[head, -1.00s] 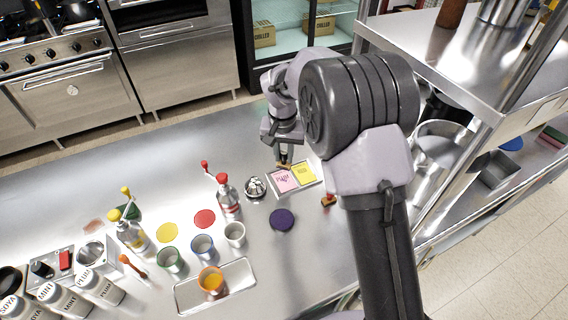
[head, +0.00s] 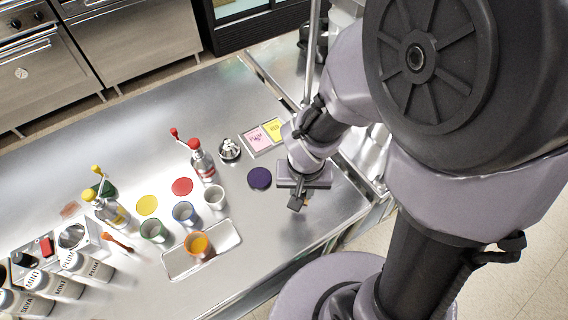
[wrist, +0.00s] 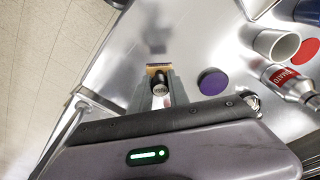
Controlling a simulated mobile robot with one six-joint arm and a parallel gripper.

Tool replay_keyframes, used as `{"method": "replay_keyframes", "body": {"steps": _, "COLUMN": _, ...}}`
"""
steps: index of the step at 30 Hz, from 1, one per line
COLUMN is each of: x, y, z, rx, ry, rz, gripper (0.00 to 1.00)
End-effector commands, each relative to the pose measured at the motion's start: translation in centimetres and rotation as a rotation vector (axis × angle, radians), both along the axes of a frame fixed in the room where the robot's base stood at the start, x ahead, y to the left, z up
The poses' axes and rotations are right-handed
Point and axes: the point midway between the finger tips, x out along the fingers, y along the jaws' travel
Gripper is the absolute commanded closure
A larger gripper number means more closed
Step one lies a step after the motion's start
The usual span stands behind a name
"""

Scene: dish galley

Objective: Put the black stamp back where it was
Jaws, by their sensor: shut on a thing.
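My gripper (head: 297,190) is low over the right part of the steel counter, pointing down. In the wrist view my gripper (wrist: 159,88) is shut on the black stamp (wrist: 160,87), which has a dark round handle and a tan block at its end. In the head view the stamp (head: 296,203) shows as a small dark block below the fingers. In the wrist view a dark patch lies on the steel beyond it; I cannot tell whether the block touches the counter.
A purple disc (head: 260,178) lies left of my gripper. Pink (head: 258,137) and yellow (head: 276,128) pads lie behind it. A metal bell (head: 229,150), bottles, cups and a tray (head: 182,263) stand further left. The counter in front of my gripper is clear.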

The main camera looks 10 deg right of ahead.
Motion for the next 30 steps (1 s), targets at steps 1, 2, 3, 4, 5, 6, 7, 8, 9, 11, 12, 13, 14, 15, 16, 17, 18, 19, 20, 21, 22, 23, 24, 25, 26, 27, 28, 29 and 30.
{"method": "replay_keyframes", "body": {"steps": 1, "x": -0.8, "y": -0.2, "z": -0.1, "rx": 0.001, "ry": 0.001, "rz": -0.002, "gripper": 1.00}}
{"method": "replay_keyframes", "body": {"steps": 2, "x": -1.0, "y": -0.2, "z": -0.1, "rx": 0.001, "ry": 0.001, "rz": -0.002, "gripper": 1.00}}
{"method": "replay_keyframes", "body": {"steps": 3, "x": -0.9, "y": -0.2, "z": -0.2, "rx": 0.003, "ry": 0.000, "rz": -0.003, "gripper": 1.00}}
{"method": "replay_keyframes", "body": {"steps": 4, "x": -0.6, "y": -0.2, "z": -0.3, "rx": 0.002, "ry": 0.002, "rz": -0.003, "gripper": 1.00}}
{"method": "replay_keyframes", "body": {"steps": 5, "x": 0.0, "y": -0.1, "z": -0.4, "rx": 0.002, "ry": 0.001, "rz": -0.002, "gripper": 1.00}}
{"method": "replay_keyframes", "body": {"steps": 6, "x": 1.1, "y": 0.0, "z": -0.6, "rx": 0.002, "ry": 0.001, "rz": -0.002, "gripper": 1.00}}
{"method": "replay_keyframes", "body": {"steps": 7, "x": 2.0, "y": 0.1, "z": -0.7, "rx": 0.003, "ry": 0.000, "rz": -0.003, "gripper": 1.00}}
{"method": "replay_keyframes", "body": {"steps": 8, "x": 2.9, "y": 0.2, "z": -0.8, "rx": 0.002, "ry": 0.002, "rz": -0.002, "gripper": 1.00}}
{"method": "replay_keyframes", "body": {"steps": 9, "x": 4.1, "y": 0.3, "z": -0.9, "rx": 0.003, "ry": 0.001, "rz": -0.002, "gripper": 1.00}}
{"method": "replay_keyframes", "body": {"steps": 11, "x": 5.9, "y": 0.5, "z": -1.1, "rx": 0.002, "ry": 0.002, "rz": -0.002, "gripper": 1.00}}
{"method": "replay_keyframes", "body": {"steps": 12, "x": 7.1, "y": 0.6, "z": -1.2, "rx": 0.002, "ry": 0.001, "rz": -0.001, "gripper": 1.00}}
{"method": "replay_keyframes", "body": {"steps": 13, "x": 8.0, "y": 0.7, "z": -1.3, "rx": 0.002, "ry": 0.002, "rz": -0.002, "gripper": 1.00}}
{"method": "replay_keyframes", "body": {"steps": 14, "x": 8.9, "y": 0.8, "z": -1.4, "rx": 0.002, "ry": 0.001, "rz": -0.001, "gripper": 1.00}}
{"method": "replay_keyframes", "body": {"steps": 15, "x": 10.0, "y": 1.0, "z": -1.5, "rx": 0.002, "ry": 0.002, "rz": -0.001, "gripper": 1.00}}
{"method": "replay_keyframes", "body": {"steps": 16, "x": 10.7, "y": 1.0, "z": -1.6, "rx": 0.002, "ry": 0.002, "rz": -0.002, "gripper": 1.00}}
{"method": "replay_keyframes", "body": {"steps": 17, "x": 11.4, "y": 1.1, "z": -1.6, "rx": 0.002, "ry": 0.002, "rz": -0.002, "gripper": 1.00}}
{"method": "replay_keyframes", "body": {"steps": 18, "x": 12.1, "y": 1.2, "z": -1.7, "rx": 0.002, "ry": 0.002, "rz": -0.001, "gripper": 1.00}}
{"method": "replay_keyframes", "body": {"steps": 19, "x": 12.6, "y": 1.2, "z": -1.6, "rx": 0.002, "ry": 0.002, "rz": -0.001, "gripper": 1.00}}
{"method": "replay_keyframes", "body": {"steps": 20, "x": 12.9, "y": 1.3, "z": -1.7, "rx": 0.002, "ry": 0.002, "rz": -0.001, "gripper": 1.00}}
{"method": "replay_keyframes", "body": {"steps": 21, "x": 13.3, "y": 1.3, "z": -1.7, "rx": 0.002, "ry": 0.002, "rz": -0.001, "gripper": 1.00}}
{"method": "replay_keyframes", "body": {"steps": 22, "x": 13.5, "y": 1.3, "z": -1.7, "rx": 0.002, "ry": 0.003, "rz": -0.001, "gripper": 1.00}}
{"method": "replay_keyframes", "body": {"steps": 23, "x": 13.8, "y": 1.4, "z": -1.7, "rx": 0.002, "ry": 0.003, "rz": -0.002, "gripper": 1.00}}
{"method": "replay_keyframes", "body": {"steps": 24, "x": 14.3, "y": 1.4, "z": -1.7, "rx": 0.002, "ry": 0.002, "rz": -0.002, "gripper": 1.00}}
{"method": "replay_keyframes", "body": {"steps": 25, "x": 14.6, "y": 1.5, "z": -2.1, "rx": 0.002, "ry": 0.003, "rz": -0.001, "gripper": 1.00}}
{"method": "replay_keyframes", "body": {"steps": 26, "x": 14.4, "y": 1.4, "z": -3.0, "rx": 0.001, "ry": 0.006, "rz": -0.001, "gripper": 1.00}}
{"method": "replay_keyframes", "body": {"steps": 27, "x": 14.3, "y": 1.4, "z": -4.0, "rx": 0.001, "ry": 0.006, "rz": -0.001, "gripper": 1.00}}
{"method": "replay_keyframes", "body": {"steps": 28, "x": 14.3, "y": 1.4, "z": -4.7, "rx": 0.001, "ry": 0.006, "rz": 0.000, "gripper": 1.00}}
{"method": "replay_keyframes", "body": {"steps": 29, "x": 14.3, "y": 1.4, "z": -5.2, "rx": 0.001, "ry": 0.006, "rz": 0.000, "gripper": 1.00}}
{"method": "replay_keyframes", "body": {"steps": 30, "x": 14.4, "y": 1.4, "z": -5.5, "rx": 0.002, "ry": 0.005, "rz": 0.000, "gripper": 1.00}}
